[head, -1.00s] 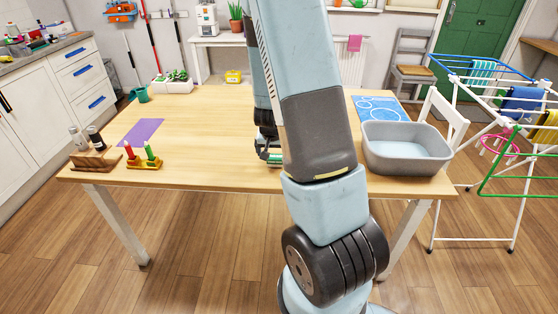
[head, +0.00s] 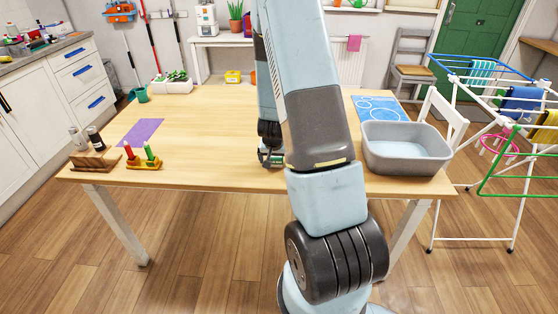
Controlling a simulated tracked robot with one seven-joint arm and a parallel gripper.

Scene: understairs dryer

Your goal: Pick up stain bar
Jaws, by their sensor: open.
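My gripper (head: 268,158) is open and low over the front middle of the wooden table (head: 215,135), pointing down. A small pale green and white piece (head: 277,161) shows at its fingers, close to the tabletop. It may be the stain bar, but my arm hides most of it and I cannot tell for sure. I cannot tell whether the fingers touch it.
A grey basin (head: 408,165) stands at the table's right, in front of a blue mat (head: 377,108). A purple sheet (head: 140,132), a bottle rack (head: 96,162) and a yellow holder (head: 144,163) are at the left. The left middle is clear.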

